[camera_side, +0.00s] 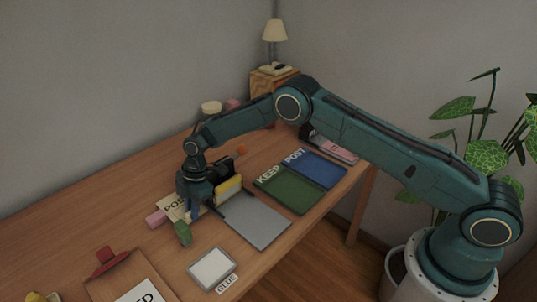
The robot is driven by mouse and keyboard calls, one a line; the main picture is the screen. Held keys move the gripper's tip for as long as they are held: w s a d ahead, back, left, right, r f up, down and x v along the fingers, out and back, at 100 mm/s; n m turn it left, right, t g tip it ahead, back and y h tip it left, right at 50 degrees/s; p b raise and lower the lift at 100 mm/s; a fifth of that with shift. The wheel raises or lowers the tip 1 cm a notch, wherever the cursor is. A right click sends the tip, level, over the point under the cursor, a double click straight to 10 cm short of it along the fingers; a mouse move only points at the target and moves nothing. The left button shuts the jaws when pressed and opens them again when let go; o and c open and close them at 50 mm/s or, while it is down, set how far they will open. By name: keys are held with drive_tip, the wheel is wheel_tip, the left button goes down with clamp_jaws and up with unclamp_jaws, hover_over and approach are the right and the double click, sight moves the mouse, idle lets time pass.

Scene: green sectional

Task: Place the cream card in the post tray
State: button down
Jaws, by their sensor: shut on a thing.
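My gripper (204,204) points down over the middle left of the desk, low near the desktop. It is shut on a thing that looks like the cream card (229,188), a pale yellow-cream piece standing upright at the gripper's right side. The fingers and wrist hide part of it, so the exact grip cannot be seen. The blue post tray (318,171), with the word POST on its left edge, lies flat toward the far right of the desk, apart from my gripper. I see nothing in it.
The green KEEP tray (287,190) adjoins the post tray. A grey mat (259,221) lies right of my gripper. A partly hidden POS label (173,206), pink block (155,218) and green object (183,234) are close by. A GLUE-labelled pad (211,267) and clipboard (112,276) lie in front.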

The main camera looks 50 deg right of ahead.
drive_tip(key=shift+f, duration=0.2)
drive_tip(key=c, duration=1.4)
unclamp_jaws()
drive_tip(key=shift+r, duration=0.1)
drive_tip(key=shift+v, duration=5.95)
drive_tip(key=shift+r, duration=0.1)
